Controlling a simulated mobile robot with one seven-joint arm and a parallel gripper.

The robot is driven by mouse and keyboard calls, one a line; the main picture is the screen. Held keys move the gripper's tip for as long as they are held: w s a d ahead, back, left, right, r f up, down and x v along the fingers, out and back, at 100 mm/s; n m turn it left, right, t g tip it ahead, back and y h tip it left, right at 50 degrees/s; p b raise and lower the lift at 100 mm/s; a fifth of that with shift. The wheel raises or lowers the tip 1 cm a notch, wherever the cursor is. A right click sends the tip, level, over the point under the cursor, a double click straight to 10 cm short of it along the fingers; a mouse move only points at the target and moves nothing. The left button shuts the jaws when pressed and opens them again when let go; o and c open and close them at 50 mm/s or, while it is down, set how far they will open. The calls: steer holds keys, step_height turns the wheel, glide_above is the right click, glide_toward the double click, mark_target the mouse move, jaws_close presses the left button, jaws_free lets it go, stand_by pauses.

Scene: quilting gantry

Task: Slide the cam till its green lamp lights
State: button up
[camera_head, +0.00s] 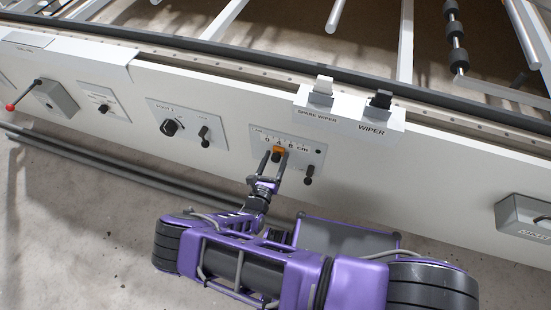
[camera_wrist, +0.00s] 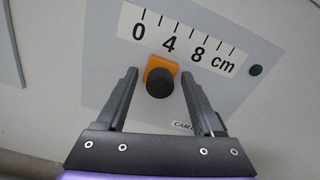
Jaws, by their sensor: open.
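The cam (camera_wrist: 162,64) is an orange slider with a round black knob (camera_wrist: 158,84), below a white scale (camera_wrist: 183,42) marked 0, 4, 8 cm. It sits roughly under the 4. The cam also shows in the head view (camera_head: 279,150). Its lamp (camera_wrist: 255,70) is a small dark green disc at the right of the grey panel (camera_wrist: 228,100) and looks unlit; it is a dark dot in the head view (camera_head: 318,151). My gripper (camera_wrist: 160,76) is open, one finger on each side of the knob, with visible gaps. In the head view my gripper (camera_head: 275,158) reaches the panel from below.
A black lever (camera_head: 309,173) sits on the panel right of my gripper. Above stands a white box (camera_head: 346,113) with wiper switches. More knobs and a red-tipped lever (camera_head: 12,106) lie left. A grey box (camera_head: 522,212) is far right.

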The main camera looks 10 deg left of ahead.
steer(key=shift+w, duration=0.1)
jaws_close()
stand_by(0.3)
